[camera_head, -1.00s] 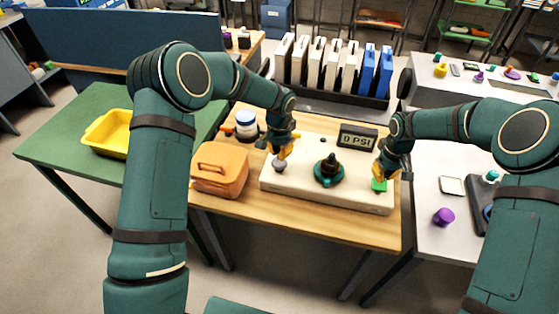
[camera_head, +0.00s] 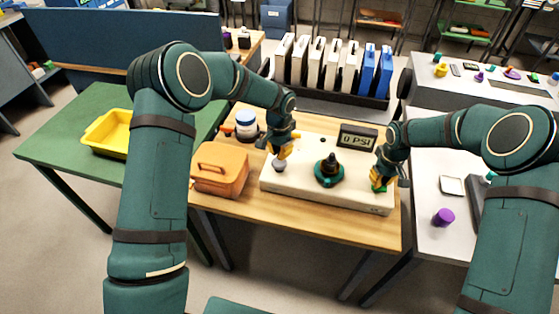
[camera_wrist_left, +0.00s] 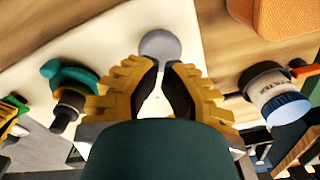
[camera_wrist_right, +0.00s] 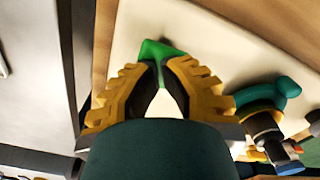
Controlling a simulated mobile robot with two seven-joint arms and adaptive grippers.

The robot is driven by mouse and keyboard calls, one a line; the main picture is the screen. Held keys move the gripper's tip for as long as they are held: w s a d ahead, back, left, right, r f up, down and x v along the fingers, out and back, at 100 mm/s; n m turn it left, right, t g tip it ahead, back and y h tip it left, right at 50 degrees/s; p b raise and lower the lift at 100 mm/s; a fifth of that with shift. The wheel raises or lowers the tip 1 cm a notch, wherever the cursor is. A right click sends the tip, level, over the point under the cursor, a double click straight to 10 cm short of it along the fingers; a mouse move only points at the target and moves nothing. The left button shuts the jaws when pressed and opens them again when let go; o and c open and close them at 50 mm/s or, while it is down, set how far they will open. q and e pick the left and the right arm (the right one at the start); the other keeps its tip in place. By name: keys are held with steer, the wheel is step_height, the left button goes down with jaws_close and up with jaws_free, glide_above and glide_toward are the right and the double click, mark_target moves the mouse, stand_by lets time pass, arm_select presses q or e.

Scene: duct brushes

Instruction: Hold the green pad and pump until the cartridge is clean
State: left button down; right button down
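The green pad (camera_head: 379,188) is at the right end of a cream board (camera_head: 290,185). My right gripper (camera_head: 383,183) is shut, its fingertips down at the pad; the pad also shows at the tips in the right wrist view (camera_wrist_right: 160,50). A grey round knob (camera_head: 279,166) is at the board's left end. My left gripper (camera_head: 282,153) is shut just above it; the knob shows beyond the tips in the left wrist view (camera_wrist_left: 160,46). Contact there is unclear. A black cartridge-like part (camera_head: 329,163) stands upright in a teal holder (camera_head: 329,178) between them. A PSI display (camera_head: 358,138) stands behind.
An orange case (camera_head: 220,168) and a white jar with a blue lid (camera_head: 246,122) sit left of the board. White and blue panels (camera_head: 330,65) stand in a rack behind. A yellow tray (camera_head: 108,131) is on the green table, a purple cup (camera_head: 443,217) on the right table.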

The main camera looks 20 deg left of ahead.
mark_target(279, 162)
arm_select(q)
steer(key=shift+f, duration=2.3)
steer(key=shift+r, duration=1.1)
steer(key=shift+f, duration=0.1)
steer(key=shift+f, duration=1.05)
steer(key=shift+r, duration=1.15)
